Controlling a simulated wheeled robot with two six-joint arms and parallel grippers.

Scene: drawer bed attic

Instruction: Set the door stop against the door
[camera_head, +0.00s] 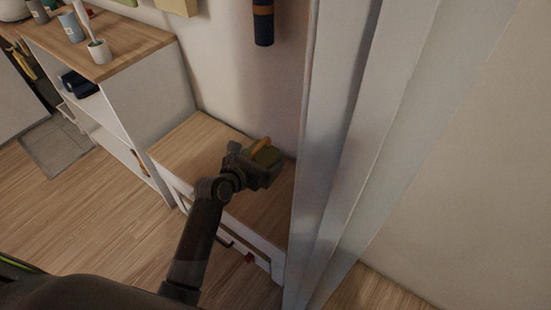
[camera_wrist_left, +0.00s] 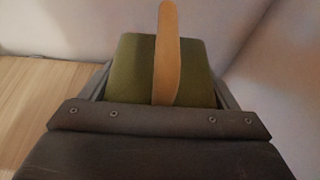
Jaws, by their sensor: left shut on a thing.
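The door stop looks to be a green wedge-like block with a tan wooden handle (camera_head: 264,150). It also fills the middle of the left wrist view (camera_wrist_left: 135,75), with its handle pointing up in that picture. My left gripper (camera_head: 260,168) is shut on it, a finger on each side of the block, over the low wood-topped drawer unit. I cannot tell whether the block touches the top. Tall pale upright panels (camera_head: 345,150) stand right of the gripper; they may be the door or its frame. My right gripper is out of view.
A taller white shelf unit (camera_head: 150,95) with cups on top is at the left. A dark cylinder (camera_head: 263,22) hangs on the wall. Wood floor (camera_head: 75,200) is open at left.

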